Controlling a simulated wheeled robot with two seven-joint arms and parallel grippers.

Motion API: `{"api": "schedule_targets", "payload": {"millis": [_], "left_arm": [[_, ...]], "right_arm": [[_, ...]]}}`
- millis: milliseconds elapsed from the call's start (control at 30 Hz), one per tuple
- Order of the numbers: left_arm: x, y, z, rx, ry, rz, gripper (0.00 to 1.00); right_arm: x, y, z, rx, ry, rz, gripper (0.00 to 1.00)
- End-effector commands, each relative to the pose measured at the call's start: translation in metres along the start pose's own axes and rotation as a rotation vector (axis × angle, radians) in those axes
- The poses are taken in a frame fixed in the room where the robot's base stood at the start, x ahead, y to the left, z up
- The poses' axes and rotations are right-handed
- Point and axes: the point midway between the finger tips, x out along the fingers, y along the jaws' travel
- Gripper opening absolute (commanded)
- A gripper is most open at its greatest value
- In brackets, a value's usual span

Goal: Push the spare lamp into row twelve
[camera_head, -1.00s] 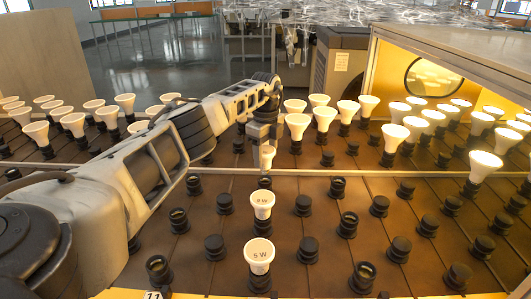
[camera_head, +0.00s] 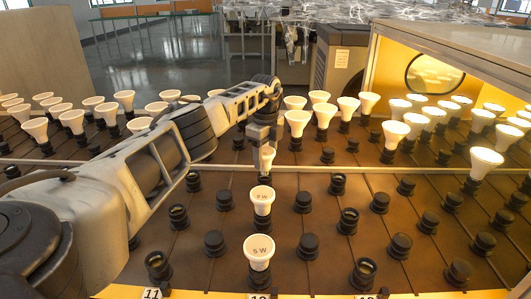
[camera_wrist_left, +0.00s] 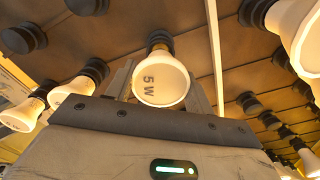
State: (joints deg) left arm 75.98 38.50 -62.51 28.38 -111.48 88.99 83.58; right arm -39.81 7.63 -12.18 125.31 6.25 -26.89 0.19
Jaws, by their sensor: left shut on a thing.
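My left gripper (camera_head: 264,146) reaches in from the left and is shut on a white 5 W spare lamp (camera_head: 266,158). In the left wrist view the lamp (camera_wrist_left: 160,83) sits between the two fingers, its printed face toward the camera and a dark socket at its base. I cannot tell how deep it sits in that socket. In the head view it is in line behind two standing white lamps, a nearer one (camera_head: 258,251) and a farther one (camera_head: 262,198), above the partly cut-off label for row twelve (camera_head: 259,296). My right gripper is out of view.
Empty dark sockets stand on both sides, such as one at left (camera_head: 178,217) and one at right (camera_head: 348,220). A thin rail (camera_head: 330,170) crosses behind. Lit lamps (camera_head: 484,160) crowd the right, beside an open cabinet (camera_head: 470,50). Unlit lamps (camera_head: 72,121) stand at the left.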

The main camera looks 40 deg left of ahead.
Motion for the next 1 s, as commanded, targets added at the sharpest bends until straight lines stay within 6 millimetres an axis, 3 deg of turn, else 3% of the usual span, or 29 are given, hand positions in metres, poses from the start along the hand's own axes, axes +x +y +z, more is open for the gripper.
{"api": "schedule_targets", "payload": {"millis": [733,767,800,833,1000], "left_arm": [[0.024,0.000,0.000,0.001,0.001,0.001,0.30],[0.022,0.000,0.000,0.001,0.001,0.000,0.61],[0.022,0.000,0.000,0.001,0.001,0.000,0.72],[0.022,0.000,0.000,0.001,0.001,0.000,0.78],[0.022,0.000,0.000,0.000,0.000,0.000,0.78]], "right_arm": [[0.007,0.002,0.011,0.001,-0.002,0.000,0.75],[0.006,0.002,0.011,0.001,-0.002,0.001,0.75],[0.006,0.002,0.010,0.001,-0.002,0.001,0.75],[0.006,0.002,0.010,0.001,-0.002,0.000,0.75],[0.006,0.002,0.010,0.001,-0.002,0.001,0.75]]}}
